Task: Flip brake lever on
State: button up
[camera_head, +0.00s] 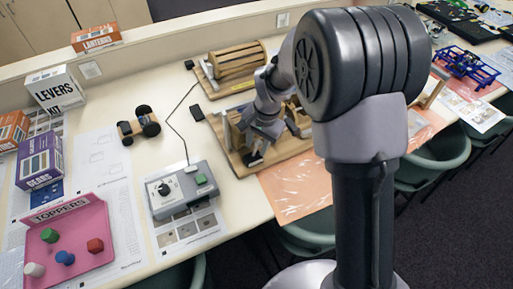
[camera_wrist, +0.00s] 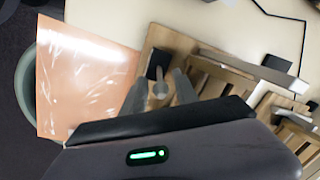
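In the wrist view, a small grey round-ended lever (camera_wrist: 160,88) stands on a wooden board (camera_wrist: 150,42), close to a black block (camera_wrist: 157,66). I take it for the brake lever; its on and off marks cannot be read. My gripper (camera_wrist: 160,90) is open, with one grey finger on each side of the lever's end. Gaps show between the fingers and the lever, but I cannot tell whether they touch. In the head view my gripper (camera_head: 258,146) is low over the left part of the board (camera_head: 228,155), and my arm hides much of the mechanism.
A wooden drum model (camera_head: 238,62) stands behind the board. A grey control box (camera_head: 183,190) with a knob and green button sits to the left, its cable running back. An orange sheet (camera_head: 293,190) lies at the front edge. Green chairs (camera_head: 440,155) stand below the table.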

jog(key=shift+a+f, duration=0.1)
jog(key=shift+f, duration=0.35)
jog(key=shift+c, duration=0.5)
grip_shut()
jog(key=shift+w+d+f+g+y, duration=0.15)
jog(key=shift+d+g+y, duration=0.2)
jog(key=shift+y, duration=0.45)
jog(key=shift+a, duration=0.1)
jog(key=shift+o, duration=0.5)
grip_release()
